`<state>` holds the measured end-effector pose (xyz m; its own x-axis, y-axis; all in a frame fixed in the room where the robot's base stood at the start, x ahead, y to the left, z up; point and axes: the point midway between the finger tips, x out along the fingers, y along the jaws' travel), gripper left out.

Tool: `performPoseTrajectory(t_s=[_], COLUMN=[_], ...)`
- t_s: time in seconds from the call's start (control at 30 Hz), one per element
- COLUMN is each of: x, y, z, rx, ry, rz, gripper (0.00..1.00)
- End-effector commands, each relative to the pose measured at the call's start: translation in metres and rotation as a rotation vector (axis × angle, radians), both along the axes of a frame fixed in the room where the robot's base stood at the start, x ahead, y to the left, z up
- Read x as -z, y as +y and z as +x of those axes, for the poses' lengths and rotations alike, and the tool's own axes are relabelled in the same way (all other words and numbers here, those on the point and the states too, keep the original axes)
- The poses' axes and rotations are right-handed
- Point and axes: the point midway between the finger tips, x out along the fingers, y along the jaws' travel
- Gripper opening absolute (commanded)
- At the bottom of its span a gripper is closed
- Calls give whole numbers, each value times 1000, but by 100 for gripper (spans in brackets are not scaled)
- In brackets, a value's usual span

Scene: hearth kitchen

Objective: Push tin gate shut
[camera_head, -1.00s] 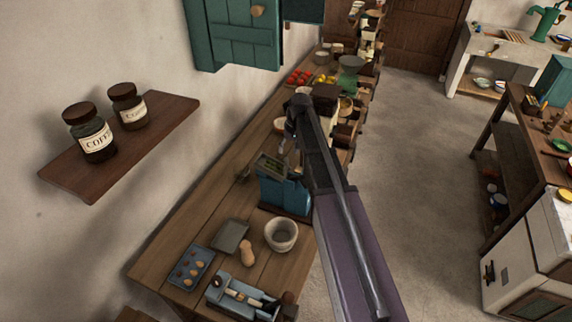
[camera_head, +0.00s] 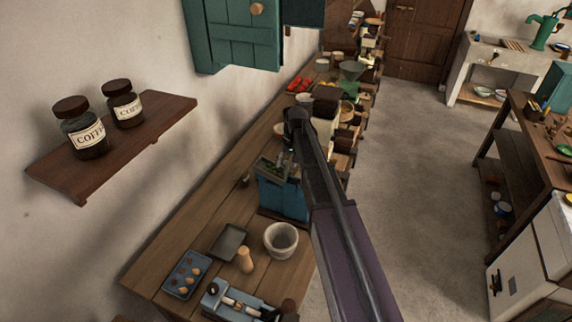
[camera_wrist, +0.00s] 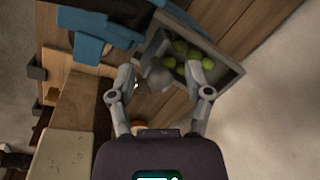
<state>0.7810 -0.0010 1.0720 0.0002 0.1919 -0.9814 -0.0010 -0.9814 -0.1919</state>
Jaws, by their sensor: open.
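A blue box-like machine (camera_head: 284,200) stands on the wooden counter, with a grey open tray (camera_head: 270,168) on top. In the wrist view the blue body (camera_wrist: 88,50) is at the upper left, and the grey tray (camera_wrist: 232,72) holds several green round things (camera_wrist: 195,55). I cannot tell which part is the tin gate. My gripper (camera_wrist: 167,88) is open, its fingers over the near edge of the tray. A pale grey rounded part (camera_wrist: 158,76) shows between the fingers; I cannot tell whether they touch it. In the head view my gripper (camera_head: 289,152) points down just above the machine.
More items line the counter behind. A shelf with jars (camera_head: 122,104) is at left. The floor (camera_head: 410,190) is clear.

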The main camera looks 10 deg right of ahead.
Motion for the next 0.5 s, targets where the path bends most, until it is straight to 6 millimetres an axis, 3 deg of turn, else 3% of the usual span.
performPoseTrajectory(t_s=[0.17, 0.37, 0.5], x=[0, 0, 0], y=[0, 0, 0], z=[0, 0, 0], rx=[0, 0, 0], ry=[0, 0, 0], rz=[0, 0, 0], gripper=[62, 2, 0])
